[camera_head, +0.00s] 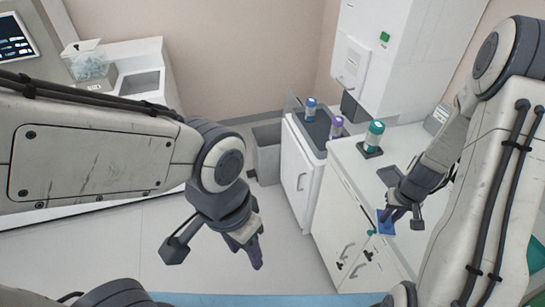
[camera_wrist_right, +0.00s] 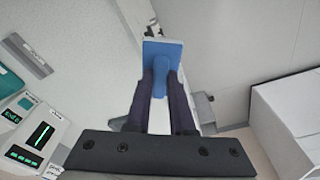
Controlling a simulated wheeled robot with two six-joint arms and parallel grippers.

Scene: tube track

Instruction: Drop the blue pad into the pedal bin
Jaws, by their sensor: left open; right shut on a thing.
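My right gripper (camera_head: 396,213) is shut on the blue pad (camera_head: 386,226), over the front edge of the white counter at the right. In the right wrist view the dark fingers of this gripper (camera_wrist_right: 162,78) pinch the pad's narrow blue grip, and the flat pad (camera_wrist_right: 163,48) shows beyond the fingertips. My left gripper (camera_head: 252,252) is open and empty, hanging over the floor left of the cabinets. A grey open-topped bin (camera_head: 267,162), likely the pedal bin, stands on the floor by the back wall, beside the white cabinet. Its inside is mostly hidden.
The white counter (camera_head: 350,165) carries a teal-capped bottle (camera_head: 374,137); purple (camera_head: 336,127) and blue (camera_head: 310,110) capped bottles stand on the lower cabinet behind. A white wall unit (camera_head: 385,60) hangs above. The floor (camera_head: 215,270) at centre is clear.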

